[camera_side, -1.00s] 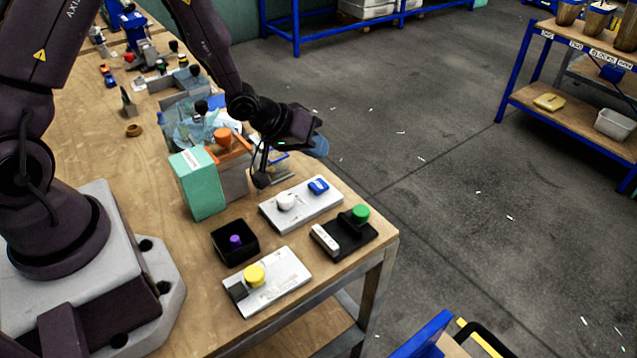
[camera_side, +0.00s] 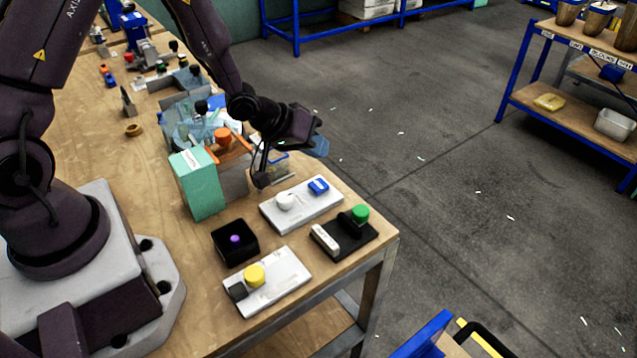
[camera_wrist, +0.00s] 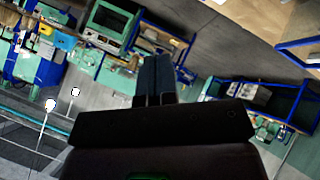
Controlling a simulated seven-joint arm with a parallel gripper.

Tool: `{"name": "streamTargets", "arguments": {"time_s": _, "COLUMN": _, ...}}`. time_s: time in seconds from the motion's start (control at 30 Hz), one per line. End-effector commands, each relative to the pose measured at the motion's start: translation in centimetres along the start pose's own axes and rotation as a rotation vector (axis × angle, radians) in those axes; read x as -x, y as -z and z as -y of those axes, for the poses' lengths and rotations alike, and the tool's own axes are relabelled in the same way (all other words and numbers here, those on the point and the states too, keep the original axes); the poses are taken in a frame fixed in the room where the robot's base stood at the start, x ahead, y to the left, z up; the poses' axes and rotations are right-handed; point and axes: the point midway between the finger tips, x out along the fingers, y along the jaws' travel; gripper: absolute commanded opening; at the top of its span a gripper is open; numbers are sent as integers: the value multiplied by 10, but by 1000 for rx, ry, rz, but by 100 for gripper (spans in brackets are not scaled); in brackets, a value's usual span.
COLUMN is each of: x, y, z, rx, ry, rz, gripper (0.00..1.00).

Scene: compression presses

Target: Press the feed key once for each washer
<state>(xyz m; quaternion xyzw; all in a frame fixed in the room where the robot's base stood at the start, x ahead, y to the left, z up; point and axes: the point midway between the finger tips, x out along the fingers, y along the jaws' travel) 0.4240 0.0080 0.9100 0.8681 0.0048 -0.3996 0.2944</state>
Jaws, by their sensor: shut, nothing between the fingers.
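My gripper (camera_side: 318,148) is shut and empty, held above the far right edge of the table and pointing out toward the room. Its closed dark blue fingers show in the wrist view (camera_wrist: 155,78). Several button units stand on the near table corner: a light plate (camera_side: 327,207) with a white knob (camera_side: 285,201) and a blue button (camera_side: 318,186), a black plate (camera_side: 354,241) with a green button (camera_side: 360,213), a light plate (camera_side: 283,291) with a yellow button (camera_side: 254,275), and a black box (camera_side: 236,252) with a purple button (camera_side: 235,239). I cannot tell which is the feed key. No washer is clearly visible.
A teal box (camera_side: 198,185) and an orange knob (camera_side: 222,136) stand behind the button units. More gear crowds the far table. A small brown ring (camera_side: 133,130) lies on the wood. The floor to the right is open, with a blue-framed shelf (camera_side: 545,100) beyond.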

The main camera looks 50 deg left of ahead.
Motion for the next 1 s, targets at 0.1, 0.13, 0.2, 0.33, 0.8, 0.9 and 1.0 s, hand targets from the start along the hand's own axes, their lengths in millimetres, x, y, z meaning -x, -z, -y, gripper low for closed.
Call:
{"name": "streamTargets", "arguments": {"time_s": 0.1, "x": 0, "y": 0, "z": 0, "rx": 0, "ry": 0, "rz": 0, "gripper": 0}}
{"name": "streamTargets", "arguments": {"time_s": 0.13, "x": 0, "y": 0, "z": 0, "rx": 0, "ry": 0, "rz": 0, "gripper": 0}}
{"name": "streamTargets", "arguments": {"time_s": 0.2, "x": 0, "y": 0, "z": 0, "rx": 0, "ry": 0, "rz": 0, "gripper": 0}}
{"name": "streamTargets", "arguments": {"time_s": 0.33, "x": 0, "y": 0, "z": 0, "rx": 0, "ry": 0, "rz": 0, "gripper": 0}}
{"name": "streamTargets", "arguments": {"time_s": 0.8, "x": 26, "y": 30, "z": -8, "rx": 89, "ry": -10, "rz": -52, "gripper": 0}}
{"name": "streamTargets", "arguments": {"time_s": 0.9, "x": 27, "y": 24, "z": -20, "rx": 46, "ry": -14, "rz": -22, "gripper": 0}}
{"name": "streamTargets", "arguments": {"time_s": 1.0, "x": 27, "y": 20, "z": -20, "rx": 11, "ry": -2, "rz": -1, "gripper": 0}}
